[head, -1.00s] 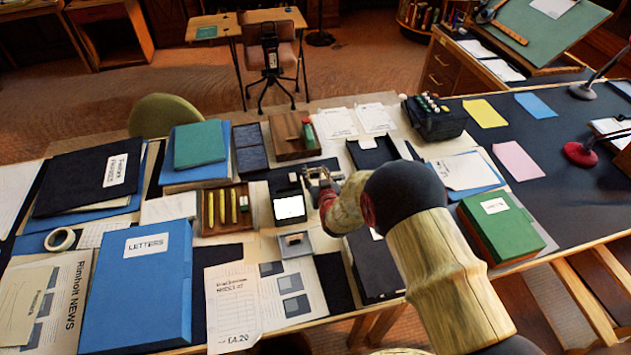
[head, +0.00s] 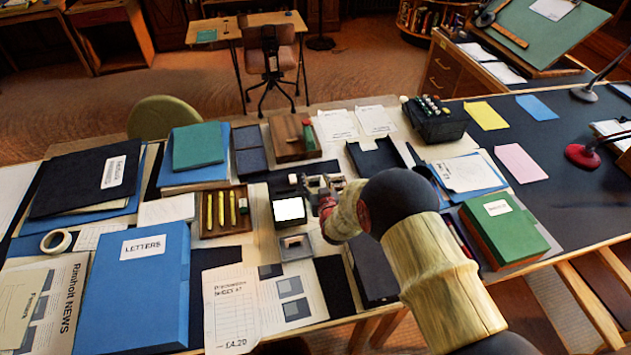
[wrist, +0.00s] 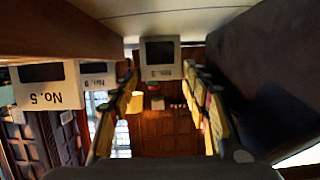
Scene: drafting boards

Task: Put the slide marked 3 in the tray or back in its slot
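The slide marked 3 (wrist: 160,60) shows upside down in the wrist view, a pale frame with a dark window. It appears between the tips of my gripper (wrist: 160,88), whose two fingers are spread on either side; I see no clear contact. In the head view my gripper (head: 324,184) is low over the desk, right of a small box with a lit white screen (head: 289,210). The slide cannot be made out there. An open black tray (head: 409,158) lies beyond my gripper.
A pencil tray (head: 224,231) and a small grey tray (head: 305,251) lie left of my arm. A dark wall (wrist: 260,70) fills the wrist view's right side.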

